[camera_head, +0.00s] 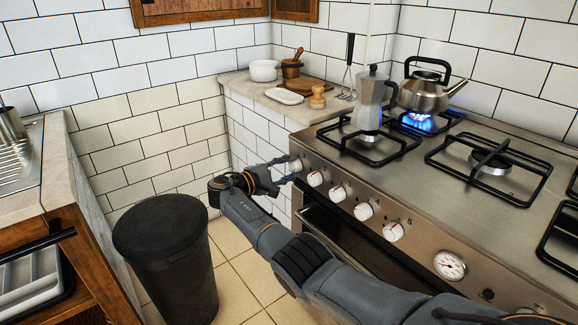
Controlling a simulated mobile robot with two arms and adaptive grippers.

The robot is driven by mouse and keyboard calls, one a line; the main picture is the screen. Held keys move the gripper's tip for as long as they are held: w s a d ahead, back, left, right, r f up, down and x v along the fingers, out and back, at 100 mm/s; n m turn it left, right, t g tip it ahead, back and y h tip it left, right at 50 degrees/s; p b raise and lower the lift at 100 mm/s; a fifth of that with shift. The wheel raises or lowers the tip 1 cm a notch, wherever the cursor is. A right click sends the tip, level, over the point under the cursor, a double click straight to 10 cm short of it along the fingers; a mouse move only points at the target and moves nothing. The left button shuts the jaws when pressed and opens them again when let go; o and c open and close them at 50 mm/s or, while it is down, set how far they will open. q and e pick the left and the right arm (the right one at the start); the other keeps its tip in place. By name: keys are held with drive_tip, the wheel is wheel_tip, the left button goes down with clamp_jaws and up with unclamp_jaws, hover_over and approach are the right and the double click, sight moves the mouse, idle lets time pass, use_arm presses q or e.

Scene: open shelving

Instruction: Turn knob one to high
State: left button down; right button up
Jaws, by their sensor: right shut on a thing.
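The stove's steel front panel (330,180) carries a row of white knobs running from its left end toward the right. My right gripper (287,170) is at the leftmost knob (296,165), shut on it from the left. The fingers partly cover this knob, so its pointer and setting cannot be read. The neighbouring knobs (315,179) are free of the gripper. A moka pot (370,99) stands on the front left burner, with no clear flame under it. A kettle (424,94) stands on the back left burner over a blue flame (418,122). My left gripper is not in view.
A black bin (168,260) stands on the floor left of my right arm. A counter (247,82) left of the stove holds a plate (284,96), bowls and a pestle and mortar. A round gauge (449,265) sits on the panel near my forearm.

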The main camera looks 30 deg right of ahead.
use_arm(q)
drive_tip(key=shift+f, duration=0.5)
use_arm(e)
drive_tip(key=shift+n, duration=0.7)
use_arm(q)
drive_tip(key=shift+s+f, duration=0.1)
use_arm(e)
drive_tip(key=o, duration=1.2)
drive_tip(key=shift+a, duration=0.1)
drive_tip(key=a, duration=0.4)
drive_tip(key=s+a+r, duration=0.1)
drive_tip(key=a, duration=0.6)
drive_tip(key=shift+s+a+r, duration=0.15)
drive_tip(key=shift+s+a, duration=0.05)
drive_tip(key=shift+a, duration=0.2)
